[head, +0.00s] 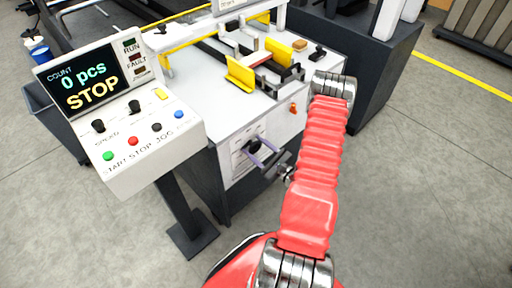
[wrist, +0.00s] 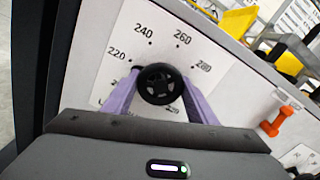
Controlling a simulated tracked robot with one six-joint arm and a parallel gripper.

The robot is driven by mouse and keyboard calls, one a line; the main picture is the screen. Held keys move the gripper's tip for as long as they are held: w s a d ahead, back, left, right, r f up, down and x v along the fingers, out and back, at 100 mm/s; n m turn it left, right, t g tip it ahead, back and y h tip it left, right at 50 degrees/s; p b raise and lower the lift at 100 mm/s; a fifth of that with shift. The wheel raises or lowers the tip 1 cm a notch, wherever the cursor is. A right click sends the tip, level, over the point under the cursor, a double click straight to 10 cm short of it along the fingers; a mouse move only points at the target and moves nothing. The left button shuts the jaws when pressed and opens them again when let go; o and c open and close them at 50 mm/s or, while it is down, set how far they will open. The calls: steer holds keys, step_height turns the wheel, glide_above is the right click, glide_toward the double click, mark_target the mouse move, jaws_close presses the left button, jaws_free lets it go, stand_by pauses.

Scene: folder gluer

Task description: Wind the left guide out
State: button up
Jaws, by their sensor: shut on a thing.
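A round black knob (wrist: 160,84) sits on a white dial plate (wrist: 140,38) with printed numbers, among them 220, 240, 260 and 280. In the head view the knob (head: 254,146) is on the front face of the machine's white cabinet. My gripper (wrist: 160,100) is shut on the knob, one purple finger on each side of it. In the head view my gripper (head: 263,155) shows small at the cabinet front, partly hidden by my arm. The knob's pointer and the lower numbers are hidden or too small to read.
An orange handle (wrist: 279,121) is on the same face, right of the dial, with part of a second dial (wrist: 297,155) below it. Yellow guides (head: 240,75) are on the machine top. The control panel (head: 130,120) on a post stands left, reading 0 pcs and STOP.

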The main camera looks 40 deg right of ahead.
steer(key=m, duration=0.4)
steer(key=shift+a+m, duration=0.1)
steer(key=shift+m, duration=0.2)
steer(key=m, duration=1.4)
steer(key=shift+m, duration=0.3)
steer(key=m, duration=0.5)
steer(key=shift+s+m, duration=0.1)
steer(key=shift+m, duration=0.2)
steer(key=m, duration=1.3)
steer(key=shift+m, duration=0.3)
